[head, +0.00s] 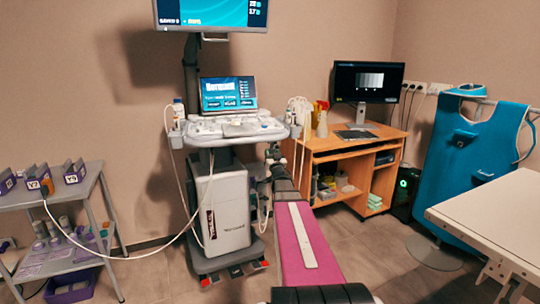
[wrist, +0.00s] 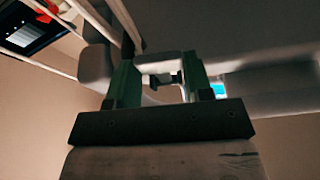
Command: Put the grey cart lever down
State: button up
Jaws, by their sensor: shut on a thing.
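The medical cart (head: 222,205) stands in the middle of the head view, with a console and a lit screen on top. My gripper (head: 273,154) is at the cart's right front side, just below the console edge. In the wrist view, the two green fingers of my gripper (wrist: 160,66) stand upright under the pale underside of the cart. They are shut on a small grey piece with a dark end, the grey cart lever (wrist: 164,78), between them. In the head view the lever is too small and covered to make out.
A wooden desk (head: 345,150) with a monitor stands close to the right of the cart. A grey trolley (head: 85,215) with small bins is at the left. A white table (head: 490,215) is at the right. A cable (head: 140,257) hangs between trolley and cart.

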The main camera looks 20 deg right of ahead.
jog(key=shift+d+n+y, duration=0.25)
jog(key=shift+n+y, duration=0.15)
jog(key=shift+n, duration=0.3)
jog(key=o, duration=1.3)
jog(key=shift+s, duration=0.1)
jog(key=v, duration=1)
jog(key=shift+s+f, duration=0.2)
jog(key=shift+s, duration=0.1)
